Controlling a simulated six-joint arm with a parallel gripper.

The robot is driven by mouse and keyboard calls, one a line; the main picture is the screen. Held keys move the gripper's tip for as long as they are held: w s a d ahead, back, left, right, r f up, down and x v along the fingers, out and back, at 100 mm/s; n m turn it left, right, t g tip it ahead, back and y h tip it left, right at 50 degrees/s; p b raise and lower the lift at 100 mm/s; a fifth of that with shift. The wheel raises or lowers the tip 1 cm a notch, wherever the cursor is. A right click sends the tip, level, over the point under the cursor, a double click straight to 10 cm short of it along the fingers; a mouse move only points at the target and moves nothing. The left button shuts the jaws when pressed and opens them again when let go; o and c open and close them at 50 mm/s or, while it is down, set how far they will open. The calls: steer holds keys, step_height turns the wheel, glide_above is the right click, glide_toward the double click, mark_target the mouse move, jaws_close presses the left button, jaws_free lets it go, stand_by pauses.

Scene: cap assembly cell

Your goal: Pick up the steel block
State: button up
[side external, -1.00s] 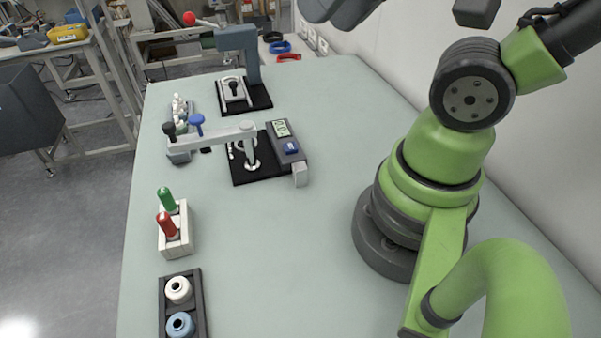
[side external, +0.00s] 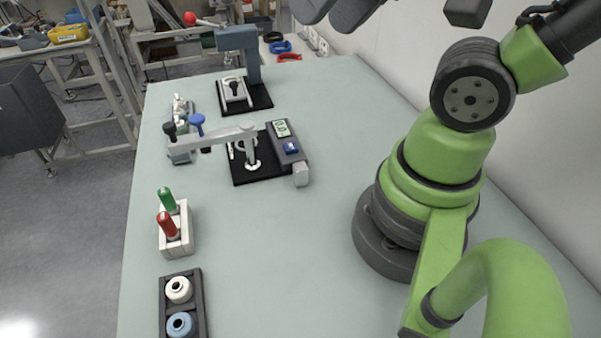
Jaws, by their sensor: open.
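The likely steel block (side external: 301,174) is a small pale grey block. It stands at the front right corner of the black-based fixture (side external: 262,178) in the middle of the table. Its near side and top show, and nothing grips it. Dark grey rounded parts that look like my gripper (side external: 337,12) hang at the top edge, cut off by the frame. They are apart from the block and hold nothing that I can see.
A white holder (side external: 176,244) with red and green pieces and a dark tray (side external: 205,300) with two round caps are front left. The table's front middle is clear.

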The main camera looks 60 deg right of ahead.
steer(key=w+d+f+m+g+h, duration=0.1)
steer(key=w+d+f+m+g, duration=0.25)
steer(key=w+f, duration=0.4)
steer(key=m+g, duration=0.1)
steer(key=g, duration=0.2)
glide_above(301, 166)
steer(key=w, duration=0.1)
steer(key=shift+h, duration=0.4)
steer(key=f, duration=1.2)
steer(key=shift+a, duration=0.2)
steer(key=shift+g, duration=0.25)
steer(key=shift+s+f, duration=0.1)
steer(key=shift+f, duration=2.65)
steer(key=f, duration=0.3)
steer(key=shift+s+d+f, duration=0.15)
steer(key=shift+s+f, duration=0.25)
steer(key=shift+f, duration=0.65)
jaws_close()
